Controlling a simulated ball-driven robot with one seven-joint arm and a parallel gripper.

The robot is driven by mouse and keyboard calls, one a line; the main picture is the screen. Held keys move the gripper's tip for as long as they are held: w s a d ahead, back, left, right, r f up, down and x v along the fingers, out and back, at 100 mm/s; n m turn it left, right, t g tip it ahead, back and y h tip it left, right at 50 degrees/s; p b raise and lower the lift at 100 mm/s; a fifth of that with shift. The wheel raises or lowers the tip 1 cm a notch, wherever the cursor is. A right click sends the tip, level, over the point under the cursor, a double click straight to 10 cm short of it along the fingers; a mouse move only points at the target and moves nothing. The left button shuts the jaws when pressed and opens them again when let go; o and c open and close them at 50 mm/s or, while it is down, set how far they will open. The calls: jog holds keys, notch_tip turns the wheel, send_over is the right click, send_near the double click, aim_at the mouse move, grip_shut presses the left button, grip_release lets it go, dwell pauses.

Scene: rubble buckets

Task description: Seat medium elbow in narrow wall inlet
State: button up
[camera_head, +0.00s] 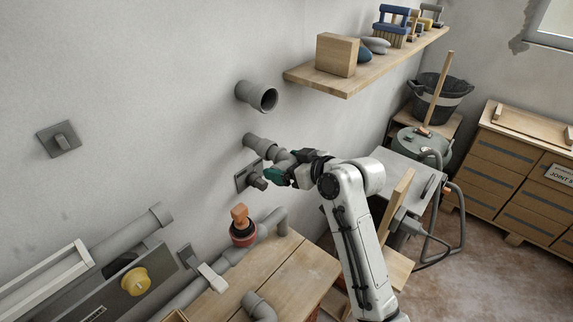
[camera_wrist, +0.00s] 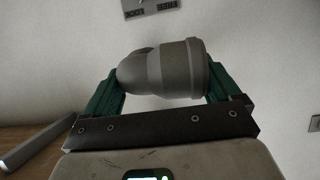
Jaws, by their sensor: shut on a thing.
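My gripper (camera_head: 283,168) is beside the wall, with green fingers shut on a grey elbow (camera_wrist: 165,70). In the wrist view the elbow lies across between both fingers, its thicker collar toward the right. In the head view the elbow (camera_head: 285,158) is partly hidden by my gripper. The narrow wall inlet (camera_head: 255,141) sticks out of the wall, and the elbow is lined up close to its mouth. I cannot tell whether the elbow is inside the inlet or just in front of it.
A wider wall inlet (camera_head: 257,96) is above. A wall plate with a dark knob (camera_head: 258,183) is just below. A wooden bench (camera_head: 305,262) carries grey pipes, another elbow (camera_head: 258,305) and a red fitting (camera_head: 242,228). A wooden shelf (camera_head: 345,80) juts out at upper right.

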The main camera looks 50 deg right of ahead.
jog(key=shift+w, duration=0.15)
jog(key=shift+w+a, duration=0.1)
jog(key=shift+w, duration=0.65)
jog(key=o, duration=1.4)
jog(key=shift+c, duration=0.2)
jog(key=shift+s, duration=0.1)
jog(key=b+v, duration=0.1)
jog(key=v, duration=0.9)
jog(key=shift+s+r+b, duration=0.25)
jog(key=shift+b, duration=0.15)
